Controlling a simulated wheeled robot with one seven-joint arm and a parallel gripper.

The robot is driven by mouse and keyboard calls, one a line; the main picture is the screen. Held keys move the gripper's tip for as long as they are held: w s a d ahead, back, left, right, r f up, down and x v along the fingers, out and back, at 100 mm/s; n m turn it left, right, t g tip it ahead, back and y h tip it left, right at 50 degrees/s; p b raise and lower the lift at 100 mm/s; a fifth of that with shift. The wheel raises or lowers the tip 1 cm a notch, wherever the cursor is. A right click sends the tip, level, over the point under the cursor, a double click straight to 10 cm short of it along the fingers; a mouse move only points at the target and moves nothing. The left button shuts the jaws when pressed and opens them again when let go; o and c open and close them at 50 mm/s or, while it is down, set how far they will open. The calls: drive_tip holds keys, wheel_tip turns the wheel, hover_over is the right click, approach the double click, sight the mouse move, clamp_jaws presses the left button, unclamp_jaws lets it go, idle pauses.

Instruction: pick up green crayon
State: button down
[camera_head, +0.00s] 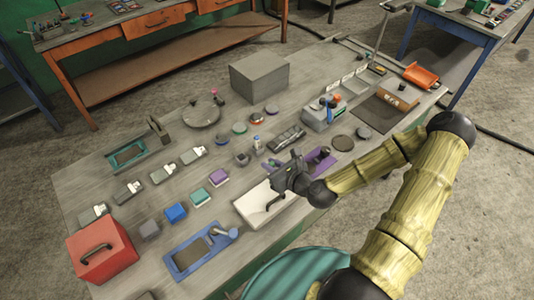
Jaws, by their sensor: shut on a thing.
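My gripper (284,176) is over the front middle of the grey workbench (225,140), between a white tray (252,212) and a purple tray (322,163). It is dark and small in this view. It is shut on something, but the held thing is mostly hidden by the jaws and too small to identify. I cannot make out a green crayon for sure anywhere on the bench. A small greenish patch shows at the far side of the gripper, and I cannot tell what it belongs to.
A grey box (259,77) stands at the back. A red box (101,251) with a black handle is at the front left. A blue tray (186,262), coloured blocks and several grey clamps crowd the left side. A grey caddy (323,116) and an orange scoop (421,76) are to the right.

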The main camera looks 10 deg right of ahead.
drive_tip(key=p, duration=0.1)
drive_tip(key=s+p, duration=0.1)
drive_tip(key=shift+s+d+r+p, duration=0.1)
drive_tip(key=shift+s+d+p, duration=0.2)
drive_tip(key=shift+p, duration=0.1)
idle(0.4)
drive_tip(key=w+d+r+m+t+h, duration=0.1)
drive_tip(key=w+d+r+m+h, duration=0.2)
drive_tip(key=w+d+r, duration=0.2)
drive_tip(key=w+d, duration=0.2)
drive_tip(key=w, duration=0.2)
drive_tip(key=shift+d+r+t, duration=0.25)
drive_tip(key=shift+t, duration=0.05)
drive_tip(key=shift+a, duration=0.1)
